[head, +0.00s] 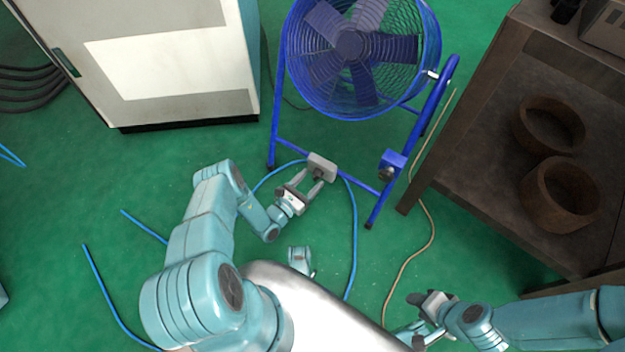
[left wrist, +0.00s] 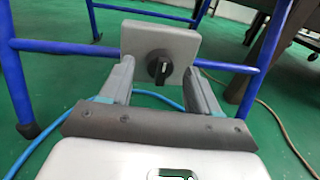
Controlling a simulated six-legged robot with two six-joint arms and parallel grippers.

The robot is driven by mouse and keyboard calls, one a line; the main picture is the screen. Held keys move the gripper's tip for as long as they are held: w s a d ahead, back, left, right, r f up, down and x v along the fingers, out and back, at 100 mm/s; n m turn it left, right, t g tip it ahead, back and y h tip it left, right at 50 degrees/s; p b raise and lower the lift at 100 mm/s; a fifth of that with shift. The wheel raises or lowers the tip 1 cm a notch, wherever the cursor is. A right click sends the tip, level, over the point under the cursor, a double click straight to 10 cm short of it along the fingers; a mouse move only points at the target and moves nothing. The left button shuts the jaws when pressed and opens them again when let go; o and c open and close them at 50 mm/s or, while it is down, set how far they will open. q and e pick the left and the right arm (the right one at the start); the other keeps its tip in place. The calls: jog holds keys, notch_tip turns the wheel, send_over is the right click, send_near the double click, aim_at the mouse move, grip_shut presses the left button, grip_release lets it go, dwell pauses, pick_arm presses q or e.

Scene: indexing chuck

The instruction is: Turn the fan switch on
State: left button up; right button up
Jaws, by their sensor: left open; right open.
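The blue drum fan (head: 352,50) stands on a blue tube frame. A grey switch box (head: 322,163) is mounted on the frame's lower crossbar. In the left wrist view the box (left wrist: 182,43) faces me with a black rotary knob (left wrist: 160,67) on its front, its pointer tilted slightly off vertical. My left gripper (head: 313,184) is open in front of the box. In the left wrist view its fingers (left wrist: 160,78) stand on either side of the knob, apart from it; whether the tips touch the box, I cannot tell. My right gripper (head: 415,318) is open and empty at the lower right.
A blue box with a dark knob (head: 392,165) sits on the frame's right leg. A brown bench (head: 480,150) with rusty rings (head: 562,195) stands right. A white cabinet (head: 160,65) stands left. Blue hoses (head: 353,240) and a tan cable (head: 405,262) lie on the green floor.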

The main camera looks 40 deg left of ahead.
pick_arm(q)
jog(key=shift+w, duration=0.8)
pick_arm(e)
jog(key=shift+w+f, duration=0.15)
jog(key=shift+f, duration=0.1)
pick_arm(q)
jog(key=c, duration=1)
